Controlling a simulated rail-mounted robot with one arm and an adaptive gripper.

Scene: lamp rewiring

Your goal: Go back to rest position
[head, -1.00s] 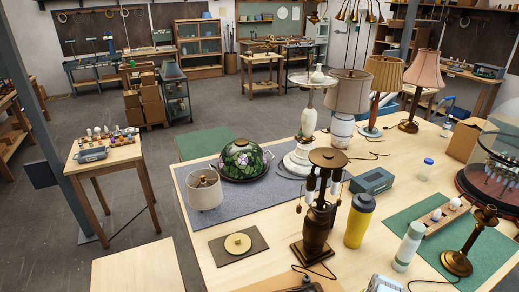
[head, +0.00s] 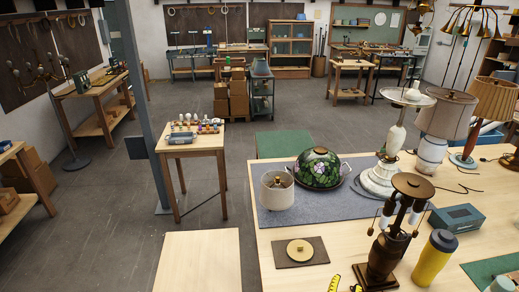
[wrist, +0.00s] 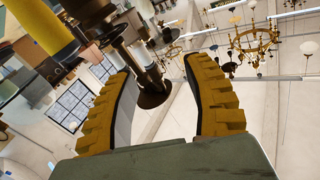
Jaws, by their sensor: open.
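My gripper (wrist: 158,85) is open in the wrist view, its two yellow, ridged fingers wide apart. The dark bronze lamp (wrist: 152,88) shows beyond and between the fingers, and they do not close on it. In the head view this lamp (head: 388,245) stands upright near the front of the workbench (head: 300,248). Two small yellow pieces at the bottom edge of the head view look like the fingertips of my gripper (head: 345,285); the rest of it is cut off.
A yellow bottle (head: 434,258) stands right of the dark lamp. A stained-glass shade (head: 319,170), a small cream shade (head: 277,190) and a grey box (head: 456,218) are on the bench. A small table (head: 191,144) stands to the left. Grey floor is open behind.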

